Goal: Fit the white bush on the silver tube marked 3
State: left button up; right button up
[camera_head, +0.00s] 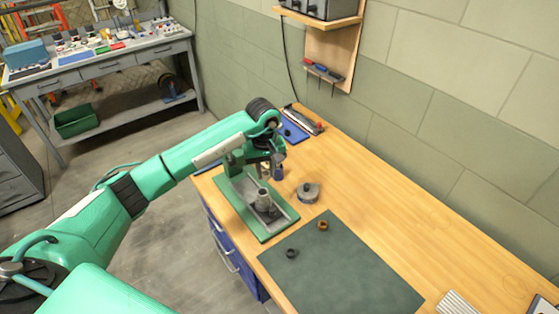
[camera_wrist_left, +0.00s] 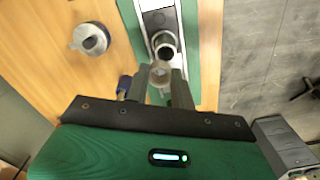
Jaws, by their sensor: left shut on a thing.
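My left gripper (camera_head: 266,167) is above the back part of a green-edged fixture on the bench. In the left wrist view its two fingers (camera_wrist_left: 160,80) are shut on a small pale ring, which looks like the white bush (camera_wrist_left: 160,70). The silver tube (camera_head: 263,198) stands upright on the fixture; it also shows in the left wrist view (camera_wrist_left: 165,42), just beyond the bush. I cannot tell whether bush and tube touch. No number on the tube is readable. The bush is hidden in the head view. My right gripper is not in view.
The fixture's green base (camera_head: 277,233) lies on the wooden bench. A round grey metal part (camera_head: 308,193) stands to its right. A dark green mat (camera_head: 345,275) in front carries a black ring (camera_head: 291,253) and a brass ring (camera_head: 323,225). The bench's right side is mostly clear.

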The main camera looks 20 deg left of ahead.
pick_arm(q)
jog(key=shift+a+f+p, duration=0.15)
jog(key=shift+a+p, duration=0.15)
jog(key=shift+a, duration=0.4)
notch_tip(320, 180, down, 7)
jog(key=b, duration=0.3)
jog(key=shift+b, duration=0.35)
jog(key=o, duration=1)
jog(key=shift+r, duration=0.2)
